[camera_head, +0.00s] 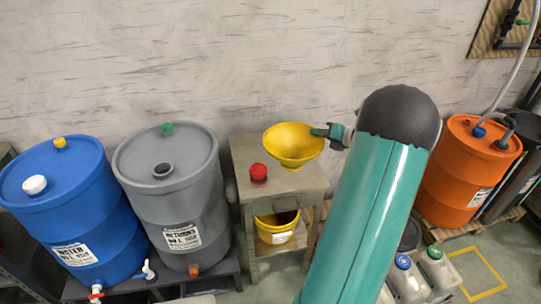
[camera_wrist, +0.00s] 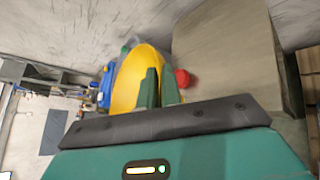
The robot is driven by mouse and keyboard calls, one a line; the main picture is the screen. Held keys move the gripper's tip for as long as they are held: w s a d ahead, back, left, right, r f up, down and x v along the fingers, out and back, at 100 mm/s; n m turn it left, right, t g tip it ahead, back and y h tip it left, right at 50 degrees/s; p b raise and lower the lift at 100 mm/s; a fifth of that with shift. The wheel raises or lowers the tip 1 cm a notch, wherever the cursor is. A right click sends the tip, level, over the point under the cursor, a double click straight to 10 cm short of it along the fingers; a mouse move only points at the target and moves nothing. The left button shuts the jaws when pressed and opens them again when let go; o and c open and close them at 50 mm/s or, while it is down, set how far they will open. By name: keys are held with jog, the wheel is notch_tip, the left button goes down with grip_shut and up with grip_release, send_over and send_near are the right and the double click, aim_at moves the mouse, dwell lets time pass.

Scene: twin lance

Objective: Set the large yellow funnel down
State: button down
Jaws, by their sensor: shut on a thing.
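The large yellow funnel (camera_head: 291,143) is in my gripper (camera_head: 331,131), whose jaws are shut on its right rim in the head view. The funnel is upright, mouth up, over the right part of a small wooden table (camera_head: 243,152). Whether its lower end touches the tabletop I cannot tell. In the wrist view the funnel (camera_wrist: 136,82) lies between and beyond the green fingers (camera_wrist: 158,88). A red cap (camera_head: 258,172) sits on the tabletop left of the funnel. It also shows in the wrist view (camera_wrist: 183,78).
A grey drum (camera_head: 172,190) and a blue drum (camera_head: 62,205) stand left of the table. A yellow bucket (camera_head: 272,234) is on its lower shelf. An orange drum (camera_head: 462,175) and several jugs (camera_head: 406,279) are on the right. The wall is close behind.

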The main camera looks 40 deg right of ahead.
jog(key=shift+w, duration=0.55)
jog(key=w+d+f, duration=0.9)
jog(key=d+f, duration=0.1)
jog(key=f, duration=0.3)
jog(key=shift+d, duration=0.2)
jog(key=c, duration=1.6)
grip_release()
jog(key=shift+c, duration=0.2)
jog(key=shift+o, duration=0.3)
